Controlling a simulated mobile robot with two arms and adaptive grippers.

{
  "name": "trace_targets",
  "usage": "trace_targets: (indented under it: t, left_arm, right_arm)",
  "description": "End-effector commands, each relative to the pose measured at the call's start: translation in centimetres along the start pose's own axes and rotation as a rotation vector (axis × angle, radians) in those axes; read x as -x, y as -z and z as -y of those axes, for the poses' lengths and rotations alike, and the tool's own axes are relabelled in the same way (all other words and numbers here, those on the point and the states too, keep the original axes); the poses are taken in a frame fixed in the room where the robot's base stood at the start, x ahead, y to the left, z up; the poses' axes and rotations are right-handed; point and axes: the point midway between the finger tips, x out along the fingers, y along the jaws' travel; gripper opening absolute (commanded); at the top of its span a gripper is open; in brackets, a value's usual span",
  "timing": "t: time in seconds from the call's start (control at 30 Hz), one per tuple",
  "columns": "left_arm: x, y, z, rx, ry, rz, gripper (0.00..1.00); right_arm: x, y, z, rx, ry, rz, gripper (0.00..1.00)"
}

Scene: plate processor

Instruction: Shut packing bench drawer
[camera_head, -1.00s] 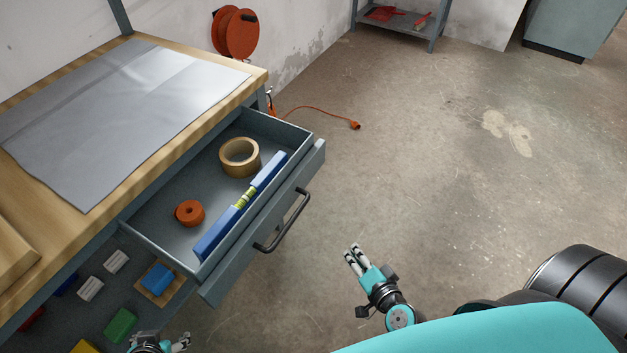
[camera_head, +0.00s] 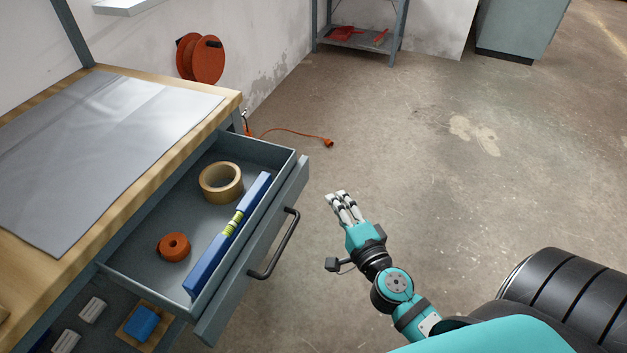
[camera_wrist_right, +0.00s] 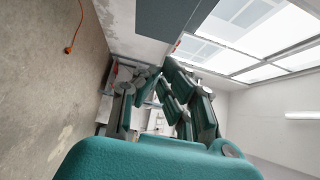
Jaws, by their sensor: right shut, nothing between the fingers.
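The packing bench drawer (camera_head: 250,262) is pulled well out from under the wooden bench top (camera_head: 168,142) in the head view. Its front carries a dark bar handle (camera_head: 282,246). Inside lie a roll of tan tape (camera_head: 206,192), an orange roll (camera_head: 174,247) and a blue level (camera_head: 205,274). My right gripper (camera_head: 341,197) is shut and empty, to the right of the handle and apart from it. Its fingers also show in the right wrist view (camera_wrist_right: 170,95). My left gripper is not in view.
A lower shelf with blocks, one of them blue (camera_head: 142,322), sits below the drawer. An orange cable (camera_head: 295,133) lies on the floor near the cable reel (camera_head: 207,59). A metal shelf (camera_head: 357,38) stands at the back.

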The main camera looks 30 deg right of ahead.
Motion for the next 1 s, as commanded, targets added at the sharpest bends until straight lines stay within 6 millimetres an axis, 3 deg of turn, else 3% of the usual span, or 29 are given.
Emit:
trace_targets:
  t: [0.2,0.33,1.0]
  left_arm:
    - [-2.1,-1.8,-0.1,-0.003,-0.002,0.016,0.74]
    - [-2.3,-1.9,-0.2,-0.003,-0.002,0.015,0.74]
    - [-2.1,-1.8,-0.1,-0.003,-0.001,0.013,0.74]
  right_arm:
    - [-4.7,-0.2,0.2,-0.001,0.003,0.000,0.00]
    - [-5.9,-1.8,0.1,-0.002,0.002,0.001,0.00]
    - [-7.1,-3.0,0.1,0.001,0.001,0.000,0.00]
